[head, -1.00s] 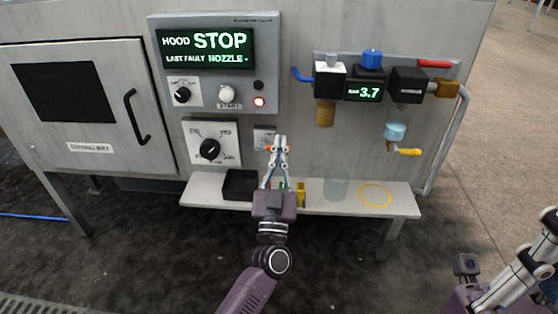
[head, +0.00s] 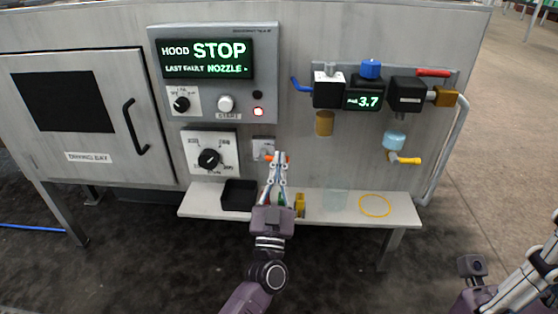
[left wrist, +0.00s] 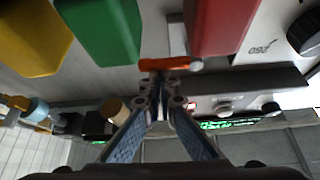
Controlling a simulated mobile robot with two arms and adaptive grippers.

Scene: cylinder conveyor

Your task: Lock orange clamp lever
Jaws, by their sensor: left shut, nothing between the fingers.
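The orange clamp lever (head: 283,158) is on a small grey plate (head: 263,148) low on the machine front, partly hidden behind my left fingertips. In the left wrist view it is an orange bar (left wrist: 165,64) lying crosswise with a pale end at the right. My left gripper (head: 275,157) is shut and empty, its fingertips (left wrist: 163,77) right at the lever's middle; I cannot tell whether they touch it. My right gripper (head: 538,268) is at the lower right, partly cut off by the picture edge, and its opening cannot be made out.
A shelf (head: 345,205) below holds a black tray (head: 238,195), a yellow block (head: 300,204) and a yellow ring (head: 375,205). Large red (left wrist: 217,25), green (left wrist: 103,28) and yellow (left wrist: 30,38) blocks are close in the wrist view. A dial (head: 209,158) is left of the lever.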

